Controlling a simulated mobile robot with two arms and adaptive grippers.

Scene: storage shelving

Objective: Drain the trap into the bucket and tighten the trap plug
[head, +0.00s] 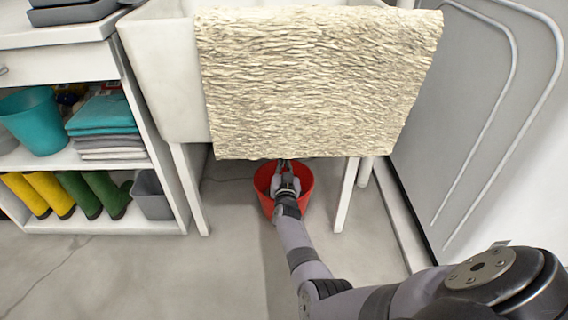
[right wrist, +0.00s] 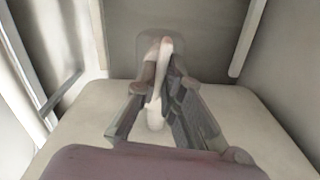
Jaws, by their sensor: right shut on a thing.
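The red bucket (head: 304,187) stands on the floor under the sink. My right gripper (head: 285,172) reaches in above the bucket, below the towel's lower edge. In the right wrist view my right gripper (right wrist: 163,82) is shut on a slim pale piece (right wrist: 162,70), seemingly the trap plug. A whitish part (right wrist: 155,116), perhaps of the trap, shows between the fingers. The picture is hazy there, so I cannot tell how tight the plug is or whether water flows. The towel hides the trap in the head view. My left gripper is not in view.
A cream towel (head: 315,80) hangs over the front of the white sink (head: 165,75). Sink legs (head: 346,195) stand on both sides of the bucket. A shelf (head: 165,226) with boots, towels and bins is at left. The floor in front is clear.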

